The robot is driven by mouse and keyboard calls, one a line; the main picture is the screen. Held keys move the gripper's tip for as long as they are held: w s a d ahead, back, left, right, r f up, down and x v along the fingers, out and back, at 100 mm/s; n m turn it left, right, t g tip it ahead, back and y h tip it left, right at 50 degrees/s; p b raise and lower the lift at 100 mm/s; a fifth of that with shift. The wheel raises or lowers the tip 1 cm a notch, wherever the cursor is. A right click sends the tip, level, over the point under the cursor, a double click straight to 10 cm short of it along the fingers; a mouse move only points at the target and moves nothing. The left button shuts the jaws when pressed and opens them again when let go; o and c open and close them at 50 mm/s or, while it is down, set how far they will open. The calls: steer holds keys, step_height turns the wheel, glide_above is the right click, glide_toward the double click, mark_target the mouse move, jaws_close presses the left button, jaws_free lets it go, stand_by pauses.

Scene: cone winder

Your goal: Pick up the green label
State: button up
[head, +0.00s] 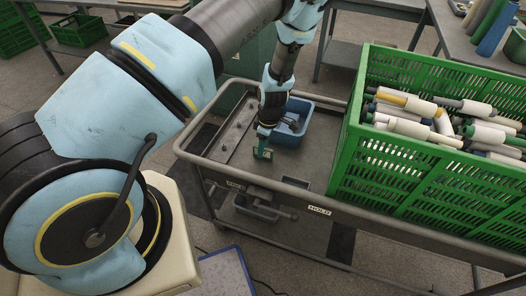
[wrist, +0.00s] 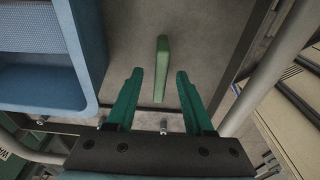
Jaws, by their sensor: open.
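The green label (wrist: 162,62) is a narrow, pale green strip on the grey cart tray in the wrist view. It appears between and beyond the fingertips, with a gap visible on each side. My gripper (wrist: 160,73) is open and empty, with a dark green finger to either side of the label's line. In the head view my gripper (head: 262,153) points down over the left part of the cart, close to its tray. I cannot make out the label apart from the green fingers there. How far the fingertips are above the tray is hard to tell.
A blue bin (head: 293,133) stands right beside my gripper; its wall (wrist: 92,70) is at the left in the wrist view. The cart's raised rim (head: 232,176) runs along the near side. A green crate (head: 400,185) of yarn cones fills the cart's right part.

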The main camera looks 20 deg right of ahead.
steer(key=shift+f, duration=0.8)
steer(key=shift+c, duration=0.3)
jaws_close()
